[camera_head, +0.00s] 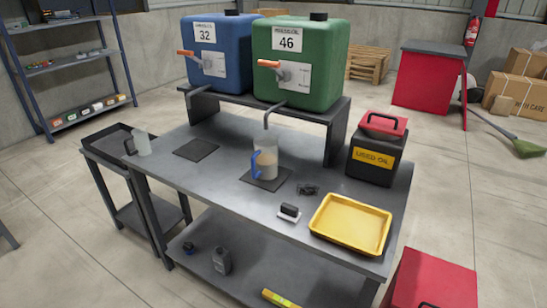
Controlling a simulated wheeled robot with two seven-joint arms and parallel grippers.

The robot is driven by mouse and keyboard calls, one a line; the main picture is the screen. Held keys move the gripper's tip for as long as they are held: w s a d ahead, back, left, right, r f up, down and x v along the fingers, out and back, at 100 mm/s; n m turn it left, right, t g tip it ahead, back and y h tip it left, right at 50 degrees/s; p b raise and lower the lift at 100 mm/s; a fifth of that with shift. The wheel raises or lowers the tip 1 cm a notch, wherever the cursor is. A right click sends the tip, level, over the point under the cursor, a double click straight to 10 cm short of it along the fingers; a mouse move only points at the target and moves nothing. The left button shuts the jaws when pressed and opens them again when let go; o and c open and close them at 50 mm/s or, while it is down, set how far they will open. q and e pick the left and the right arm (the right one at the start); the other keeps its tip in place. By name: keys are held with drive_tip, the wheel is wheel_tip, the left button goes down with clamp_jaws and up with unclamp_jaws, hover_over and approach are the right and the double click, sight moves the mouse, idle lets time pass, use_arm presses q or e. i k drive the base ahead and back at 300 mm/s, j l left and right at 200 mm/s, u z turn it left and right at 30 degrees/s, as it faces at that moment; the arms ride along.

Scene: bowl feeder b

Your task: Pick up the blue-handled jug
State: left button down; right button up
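The blue-handled jug (268,155) is clear-walled and stands upright on a dark square mat (279,182) near the middle of the workbench. Its blue handle faces the front left. Something pale tan shows through its upper part; I cannot tell how full it is. The spout pipe of the green tank (326,70) comes down just above the jug. A second clear jug (144,146) with a dark handle stands at the bench's left end. Neither of my grippers is in view.
A blue tank (232,32) stands beside the green one on a raised shelf. A second dark mat (196,149) lies empty. A yellow tray (366,219), a black USED OIL box (373,164) and small items (290,212) occupy the right side. The front left of the bench (205,180) is clear.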

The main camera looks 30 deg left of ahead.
sight(264, 160)
drive_tip(key=u, duration=0.55)
drive_tip(key=i+j+u, duration=0.25)
drive_tip(key=j+u, duration=0.2)
drive_tip(key=i+j+u, duration=0.25)
drive_tip(key=u, duration=0.2)
drive_tip(key=j, duration=0.1)
